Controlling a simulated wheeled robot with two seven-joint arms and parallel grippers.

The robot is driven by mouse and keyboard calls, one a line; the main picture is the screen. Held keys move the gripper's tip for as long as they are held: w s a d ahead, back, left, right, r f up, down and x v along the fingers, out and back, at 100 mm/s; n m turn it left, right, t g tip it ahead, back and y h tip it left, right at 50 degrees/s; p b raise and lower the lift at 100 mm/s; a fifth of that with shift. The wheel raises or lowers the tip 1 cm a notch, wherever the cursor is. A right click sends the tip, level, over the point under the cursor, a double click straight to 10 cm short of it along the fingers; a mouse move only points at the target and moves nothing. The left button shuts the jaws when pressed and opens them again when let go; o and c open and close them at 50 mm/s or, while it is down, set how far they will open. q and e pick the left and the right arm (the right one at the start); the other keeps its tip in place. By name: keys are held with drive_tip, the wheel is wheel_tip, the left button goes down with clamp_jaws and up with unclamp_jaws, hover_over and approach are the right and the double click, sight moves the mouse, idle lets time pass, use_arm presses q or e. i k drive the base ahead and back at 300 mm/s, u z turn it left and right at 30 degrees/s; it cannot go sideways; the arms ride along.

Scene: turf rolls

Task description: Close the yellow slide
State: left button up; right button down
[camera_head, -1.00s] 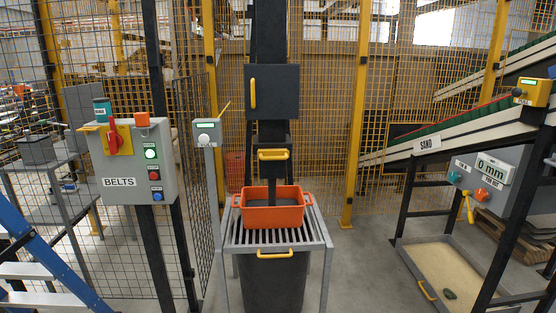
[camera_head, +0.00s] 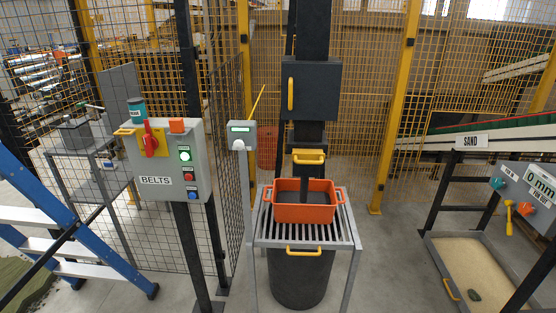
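The yellow slide (camera_head: 309,157) shows as a yellow handle low on the black chute (camera_head: 313,88), in the middle of the head view. I cannot tell from here how far it is pulled out. Below it a narrow dark column reaches down to an orange tub (camera_head: 304,213); I cannot tell whether it is falling material or part of the chute. The tub holds dark material and stands on a grey slatted stand (camera_head: 347,246). Neither of my grippers is in view.
A BELTS panel (camera_head: 155,181) with a red lever and lit green button stands left, beside a blue ladder (camera_head: 88,243). A grey post box (camera_head: 242,135) stands left of the chute. A sand tray (camera_head: 437,257) lies at right. Some floor before the stand is clear.

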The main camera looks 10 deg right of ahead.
sight(308, 156)
drive_tip(key=u, duration=0.3)
drive_tip(key=i, duration=1.15)
drive_tip(key=z, duration=0.25)
